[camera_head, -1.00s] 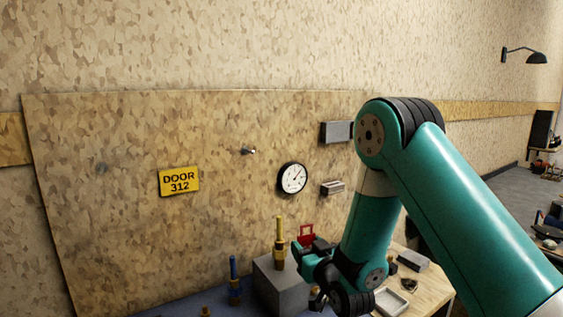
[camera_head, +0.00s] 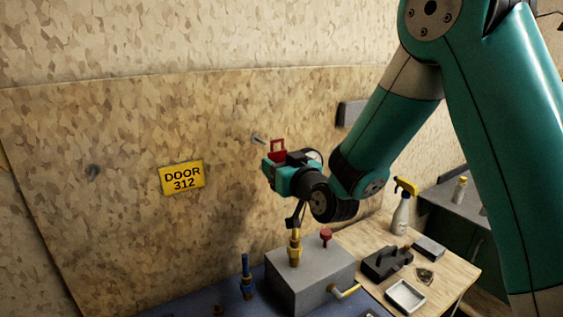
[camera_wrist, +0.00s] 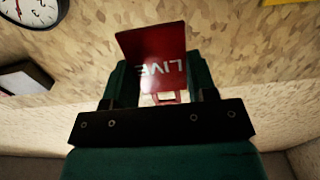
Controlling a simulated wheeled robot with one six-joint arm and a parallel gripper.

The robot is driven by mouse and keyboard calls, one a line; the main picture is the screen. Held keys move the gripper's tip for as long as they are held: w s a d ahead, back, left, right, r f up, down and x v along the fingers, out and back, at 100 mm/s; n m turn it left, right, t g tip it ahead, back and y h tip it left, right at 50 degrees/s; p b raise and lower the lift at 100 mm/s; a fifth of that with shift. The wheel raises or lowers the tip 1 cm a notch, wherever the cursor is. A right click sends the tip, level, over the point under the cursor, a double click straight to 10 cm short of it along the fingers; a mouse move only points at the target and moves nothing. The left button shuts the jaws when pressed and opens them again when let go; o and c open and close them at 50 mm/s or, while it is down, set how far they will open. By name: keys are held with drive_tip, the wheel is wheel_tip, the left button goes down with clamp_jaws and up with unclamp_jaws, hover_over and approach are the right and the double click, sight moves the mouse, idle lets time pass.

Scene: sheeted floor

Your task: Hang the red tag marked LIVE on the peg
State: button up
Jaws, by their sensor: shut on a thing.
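My gripper (camera_head: 275,166) is shut on the red tag (camera_head: 278,147), raised in front of the board. In the wrist view the tag (camera_wrist: 157,60) stands between the dark green fingers, with white letters reading LIVE upside down. A red loop shows at its lower end there; in the head view the open loop points up. The metal peg (camera_head: 258,139) sticks out of the board just left of the tag and slightly higher than its middle. The tag appears apart from the peg; the depth between them is hard to judge. The peg is not seen in the wrist view.
A yellow DOOR 312 sign (camera_head: 182,177) is on the board to the left. A grey box (camera_head: 310,277) with a brass fitting stands below my gripper. A spray bottle (camera_head: 402,210) and a white tray (camera_head: 405,296) are on the wooden table. A gauge (camera_wrist: 27,12) shows in the wrist view.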

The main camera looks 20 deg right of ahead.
sight(256, 154)
drive_tip(key=shift+w+a+f+p, duration=0.1)
drive_tip(key=shift+w+a+p, duration=0.15)
drive_tip(key=shift+w+p, duration=0.85)
drive_tip(key=shift+w+a+p, duration=0.2)
drive_tip(key=shift+w+p, duration=0.8)
drive_tip(key=shift+w, duration=0.15)
drive_tip(key=shift+w+a+f+p, duration=0.1)
drive_tip(key=shift+w+a+p, duration=0.15)
drive_tip(key=shift+w+p, duration=0.85)
drive_tip(key=shift+w+a+f+b, duration=0.15)
drive_tip(key=shift+w+f+b, duration=0.45)
drive_tip(key=shift+b, duration=0.3)
drive_tip(key=o, duration=1.1)
